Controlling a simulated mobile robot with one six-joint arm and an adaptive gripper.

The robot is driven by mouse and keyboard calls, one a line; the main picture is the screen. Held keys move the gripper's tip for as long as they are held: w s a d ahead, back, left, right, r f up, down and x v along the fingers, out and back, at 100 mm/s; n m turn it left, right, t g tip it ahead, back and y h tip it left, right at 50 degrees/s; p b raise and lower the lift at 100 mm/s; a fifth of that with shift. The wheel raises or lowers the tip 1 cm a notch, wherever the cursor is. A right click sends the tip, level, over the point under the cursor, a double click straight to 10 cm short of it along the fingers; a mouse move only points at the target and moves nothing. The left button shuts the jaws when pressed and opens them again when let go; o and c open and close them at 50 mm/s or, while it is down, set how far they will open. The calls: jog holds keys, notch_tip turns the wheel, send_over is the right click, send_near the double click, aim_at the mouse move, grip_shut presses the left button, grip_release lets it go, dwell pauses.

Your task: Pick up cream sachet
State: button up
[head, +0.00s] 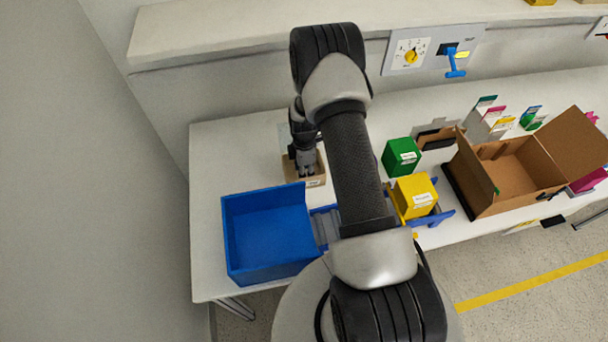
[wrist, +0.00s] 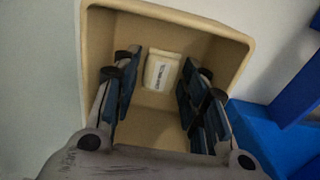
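The cream sachet (wrist: 162,72) is a small pale packet with dark print. In the wrist view it lies inside a tan open bin, near the far wall. The tan bin (wrist: 225,27) also shows in the head view (head: 316,181), partly hidden by my arm. My gripper (wrist: 160,90) is open in the wrist view, with a finger on each side of the sachet and a gap to it. In the head view my gripper (head: 305,172) points down over the bin. The sachet is not visible in the head view.
A blue bin (head: 232,250) stands just in front of the tan bin. A green box (head: 400,157), a yellow box (head: 414,196) and an open cardboard box (head: 510,180) are to the right. A panel with a rotary switch (head: 411,57) is on the back wall.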

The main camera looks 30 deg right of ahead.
jog(key=shift+c, duration=0.2)
jog(key=c, duration=0.4)
jog(key=shift+r, duration=0.1)
jog(key=shift+c, duration=0.2)
